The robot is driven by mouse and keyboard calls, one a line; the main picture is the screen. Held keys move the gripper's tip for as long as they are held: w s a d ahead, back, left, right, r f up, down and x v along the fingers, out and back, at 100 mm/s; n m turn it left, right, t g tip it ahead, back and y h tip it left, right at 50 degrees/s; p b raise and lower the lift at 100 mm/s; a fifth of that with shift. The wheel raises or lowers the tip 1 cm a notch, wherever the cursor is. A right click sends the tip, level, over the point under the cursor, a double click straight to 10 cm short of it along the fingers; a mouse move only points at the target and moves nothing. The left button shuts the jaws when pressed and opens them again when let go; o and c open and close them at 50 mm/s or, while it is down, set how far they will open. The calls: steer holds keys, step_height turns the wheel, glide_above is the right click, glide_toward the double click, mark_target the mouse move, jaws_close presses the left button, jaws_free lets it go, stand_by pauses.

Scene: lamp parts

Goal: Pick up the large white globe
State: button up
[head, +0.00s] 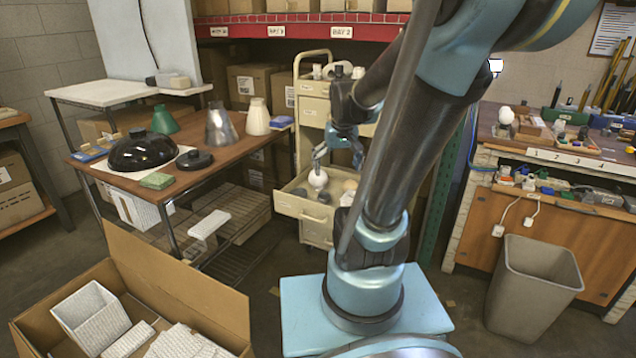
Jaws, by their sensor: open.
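A round white globe (318,178) sits in the open drawer (303,208) of the cream cabinet, toward the drawer's back left. My gripper (337,162) hangs above the drawer, pointing down, with its fingers apart and nothing seen between them. The left finger is close to the top of the globe in the picture; I cannot tell whether they touch. Another white globe (506,115) stands on the workbench at the right.
Small dark and beige parts lie in the drawer beside the globe. A brown table (225,160) with lamp shades and a black dome (142,151) stands left. An open cardboard box (180,290) is at front left, a grey bin (533,285) at right.

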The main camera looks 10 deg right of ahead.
steer(key=w, duration=0.9)
steer(key=n+t, duration=0.1)
glide_above(318, 177)
steer(key=s+d, duration=0.1)
step_height(318, 177, down, 16)
steer(key=shift+x, duration=3.1)
steer(key=shift+w+x, duration=0.2)
steer(key=shift+x, duration=0.7)
steer(key=shift+w+x, duration=0.2)
steer(key=shift+x, duration=0.75)
steer(key=shift+w+a+f, duration=0.1)
steer(key=shift+w+f, duration=0.15)
steer(key=shift+f, duration=0.3)
steer(key=shift+c, duration=0.5)
steer(key=c, duration=1)
